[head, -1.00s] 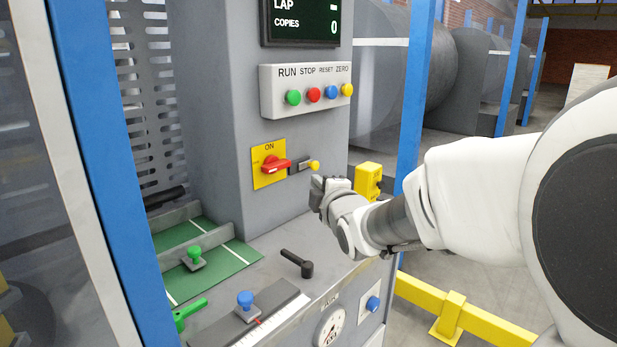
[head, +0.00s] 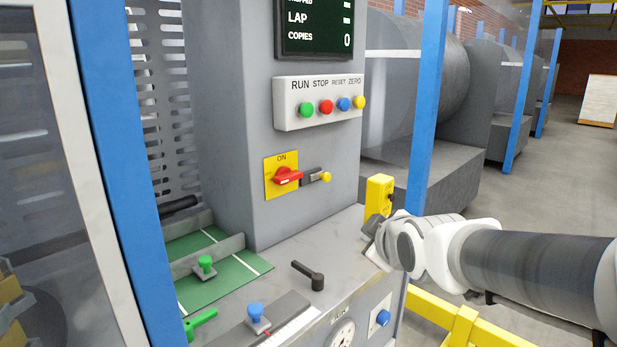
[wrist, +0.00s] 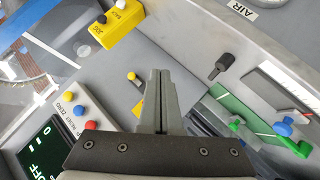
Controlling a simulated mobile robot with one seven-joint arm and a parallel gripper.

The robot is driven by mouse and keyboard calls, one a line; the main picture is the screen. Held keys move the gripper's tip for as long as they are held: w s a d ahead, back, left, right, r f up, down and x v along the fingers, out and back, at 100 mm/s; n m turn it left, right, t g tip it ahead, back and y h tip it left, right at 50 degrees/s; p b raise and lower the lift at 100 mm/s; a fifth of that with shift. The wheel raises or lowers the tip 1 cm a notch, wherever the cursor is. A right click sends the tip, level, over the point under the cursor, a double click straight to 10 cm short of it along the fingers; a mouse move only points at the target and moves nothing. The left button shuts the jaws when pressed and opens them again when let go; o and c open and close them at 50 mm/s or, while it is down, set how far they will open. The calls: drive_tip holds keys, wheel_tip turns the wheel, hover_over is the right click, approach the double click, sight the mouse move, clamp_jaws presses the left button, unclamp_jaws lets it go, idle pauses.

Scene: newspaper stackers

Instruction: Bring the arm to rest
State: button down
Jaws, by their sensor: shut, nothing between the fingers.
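My gripper (head: 372,243) is at the right of the machine in the head view, above the front right edge of its grey top, close to a yellow box. In the wrist view the two fingers of my gripper (wrist: 162,75) lie together, shut with nothing between them. My arm reaches in from the right edge of the head view. Whether the gripper touches the machine top cannot be told.
The yellow box (head: 379,195) stands beside my gripper. A button panel (head: 290,118), a red rotary switch (head: 287,176), a black lever (head: 308,275) and a blue knob (head: 256,311) are on the machine. A blue post (head: 426,110) and yellow rail (head: 430,307) stand nearby; floor at right is open.

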drive_tip(key=s+d+f+m+g, duration=0.1)
drive_tip(key=s+f+m+g, duration=0.1)
drive_tip(key=s+m, duration=0.35)
drive_tip(key=s+d+f+m+g+h, duration=0.1)
drive_tip(key=s+f+m+g, duration=0.1)
drive_tip(key=s, duration=0.7)
drive_tip(key=s+d+f+m+g, duration=0.1)
drive_tip(key=s+f+m+g, duration=0.15)
drive_tip(key=s, duration=0.45)
wheel_tip(320, 180, up, 19)
drive_tip(key=p, duration=1.8)
drive_tip(key=shift+f+m, duration=0.2)
drive_tip(key=shift+m, duration=0.1)
